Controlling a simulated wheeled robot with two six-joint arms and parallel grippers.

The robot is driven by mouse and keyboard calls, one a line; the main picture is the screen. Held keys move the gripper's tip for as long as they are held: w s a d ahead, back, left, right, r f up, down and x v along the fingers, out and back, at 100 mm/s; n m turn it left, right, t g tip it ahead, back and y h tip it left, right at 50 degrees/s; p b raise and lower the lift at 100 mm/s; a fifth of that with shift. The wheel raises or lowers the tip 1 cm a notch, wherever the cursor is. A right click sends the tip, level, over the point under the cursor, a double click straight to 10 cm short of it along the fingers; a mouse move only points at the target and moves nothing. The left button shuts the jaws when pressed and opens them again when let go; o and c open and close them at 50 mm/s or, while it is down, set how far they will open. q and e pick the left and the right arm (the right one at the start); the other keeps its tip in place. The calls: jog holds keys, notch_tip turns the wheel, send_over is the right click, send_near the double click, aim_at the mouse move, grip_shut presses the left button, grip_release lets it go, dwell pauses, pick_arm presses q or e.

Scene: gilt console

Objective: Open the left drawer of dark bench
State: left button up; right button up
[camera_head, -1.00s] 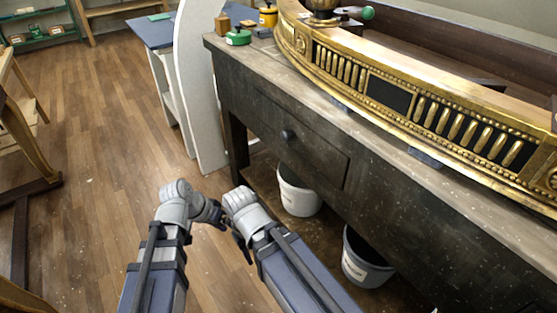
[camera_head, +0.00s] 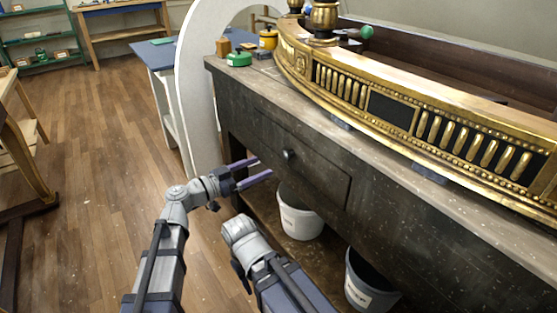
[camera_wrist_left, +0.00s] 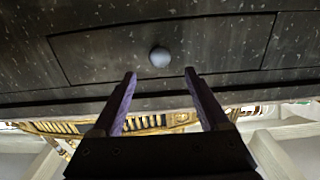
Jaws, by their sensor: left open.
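The dark bench (camera_head: 330,128) runs from the centre to the right, and its left drawer (camera_head: 318,170) is closed flush with the front. My left gripper (camera_head: 257,169) is open and empty in front of the drawer, a little left of and below the knob in the head view. In the left wrist view its two purple fingers (camera_wrist_left: 160,78) are apart, with the knob beyond and between their tips. My right arm shows at the bottom; its fingers are not visible.
A gilt curved console piece (camera_head: 400,105) lies on the bench top. A white bucket (camera_head: 300,217) and another bucket (camera_head: 365,285) stand under the bench. A pale curved panel (camera_head: 196,95) stands at the bench's left end.

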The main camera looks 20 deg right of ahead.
aim_at(283, 158)
pick_arm(q)
jog(key=x, duration=0.7)
jog(key=shift+w+d, duration=0.1)
jog(key=shift+d, duration=0.25)
jog(key=shift+c, duration=0.4)
grip_shut()
dwell(0.7)
